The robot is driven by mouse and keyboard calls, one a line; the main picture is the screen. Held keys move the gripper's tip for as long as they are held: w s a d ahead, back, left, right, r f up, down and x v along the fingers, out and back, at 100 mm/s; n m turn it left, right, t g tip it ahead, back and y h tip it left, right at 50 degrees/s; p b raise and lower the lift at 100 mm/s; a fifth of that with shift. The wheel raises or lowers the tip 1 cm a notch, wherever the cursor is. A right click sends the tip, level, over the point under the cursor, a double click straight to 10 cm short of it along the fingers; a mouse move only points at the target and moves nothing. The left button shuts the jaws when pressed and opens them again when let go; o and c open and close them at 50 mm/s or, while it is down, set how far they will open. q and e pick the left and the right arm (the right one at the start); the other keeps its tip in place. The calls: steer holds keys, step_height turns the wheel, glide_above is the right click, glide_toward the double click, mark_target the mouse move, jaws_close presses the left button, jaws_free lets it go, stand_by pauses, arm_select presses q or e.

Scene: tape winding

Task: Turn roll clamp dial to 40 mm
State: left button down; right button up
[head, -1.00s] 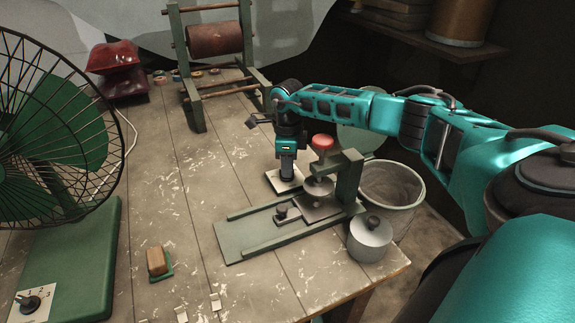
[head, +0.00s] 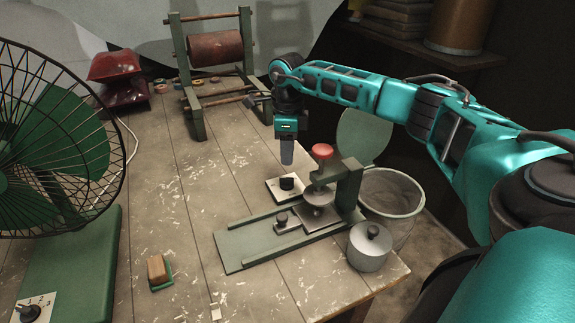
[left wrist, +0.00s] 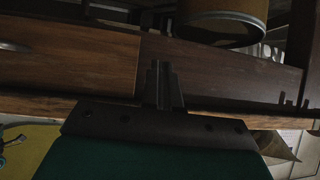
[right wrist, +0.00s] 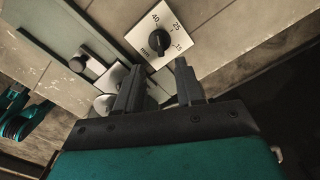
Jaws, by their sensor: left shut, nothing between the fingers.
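The dial is a black knob on a white square plate (head: 284,188), beside the green clamp stand on the table. In the right wrist view the knob (right wrist: 158,43) sits on the plate marked 40, 25, 15 and mm. The knob is slanted, with one end towards the upper left, nearest the 40; its exact setting is hard to read. My right gripper (head: 287,158) is above the dial, apart from it. Its fingers (right wrist: 160,85) are spread and empty. My left gripper (left wrist: 163,85) is shut and empty in the left wrist view, away from the dial.
The clamp stand (head: 347,190) with a red-topped screw (head: 322,151) stands close to the dial. A lidded metal pot (head: 370,247) is at the table edge, beside a bin (head: 392,200). A caged fan (head: 50,150) fills the left side.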

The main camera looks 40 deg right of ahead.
step_height(320, 180, up, 5)
steer(key=shift+r, duration=0.1)
stand_by(0.7)
